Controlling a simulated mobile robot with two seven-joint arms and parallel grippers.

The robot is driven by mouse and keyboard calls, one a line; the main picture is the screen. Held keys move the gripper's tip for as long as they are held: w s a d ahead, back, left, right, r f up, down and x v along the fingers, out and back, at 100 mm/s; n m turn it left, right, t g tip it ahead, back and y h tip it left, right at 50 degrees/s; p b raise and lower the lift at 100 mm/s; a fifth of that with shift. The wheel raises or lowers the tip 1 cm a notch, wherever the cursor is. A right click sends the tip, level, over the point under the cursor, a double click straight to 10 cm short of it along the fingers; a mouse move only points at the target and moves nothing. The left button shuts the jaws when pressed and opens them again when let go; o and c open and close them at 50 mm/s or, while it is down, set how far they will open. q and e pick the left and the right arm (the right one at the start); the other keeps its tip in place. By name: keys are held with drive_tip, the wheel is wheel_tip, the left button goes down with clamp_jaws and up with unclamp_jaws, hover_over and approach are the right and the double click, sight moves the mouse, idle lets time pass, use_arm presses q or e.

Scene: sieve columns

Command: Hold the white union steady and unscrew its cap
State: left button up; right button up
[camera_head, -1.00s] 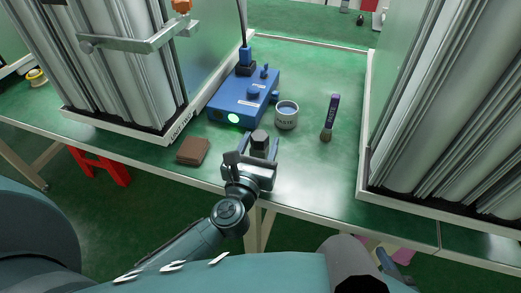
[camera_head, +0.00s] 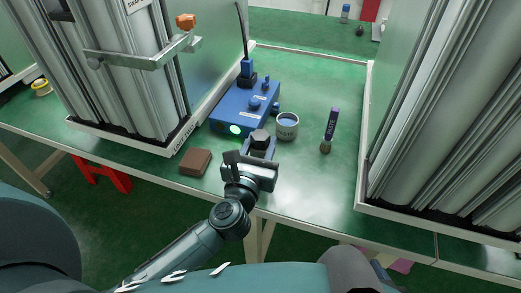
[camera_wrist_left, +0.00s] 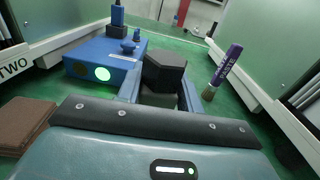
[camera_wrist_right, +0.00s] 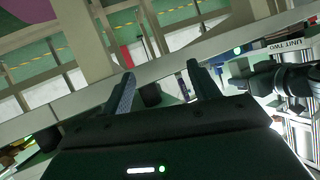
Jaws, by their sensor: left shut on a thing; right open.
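A dark, hexagonal-topped piece (camera_head: 260,137) stands on the green table between the fingers of my left gripper (camera_head: 259,149). In the left wrist view its black angular cap (camera_wrist_left: 163,74) shows above a grey-green lower part (camera_wrist_left: 158,100). It looks dark, not white. My left gripper is shut on it, low at the table's front; the lower part is partly hidden by the gripper. My right gripper (camera_wrist_right: 160,88) is open and empty in the right wrist view, away from the piece, with the table edge beyond its fingers.
A blue box (camera_head: 243,108) with a lit green light stands just behind left. A grey cup (camera_head: 287,127) is close behind right, a purple-handled brush (camera_head: 330,130) farther right. A brown block (camera_head: 195,162) lies left. Tall column racks flank both sides; the front-right table is clear.

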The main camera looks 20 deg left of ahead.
sight(260, 135)
use_arm(q)
wheel_tip(260, 135, up, 6)
drive_tip(key=shift+r+p, duration=0.1)
drive_tip(key=shift+p, duration=0.85)
drive_tip(key=o, duration=0.5)
clamp_jaws()
drive_tip(key=shift+s, duration=0.1)
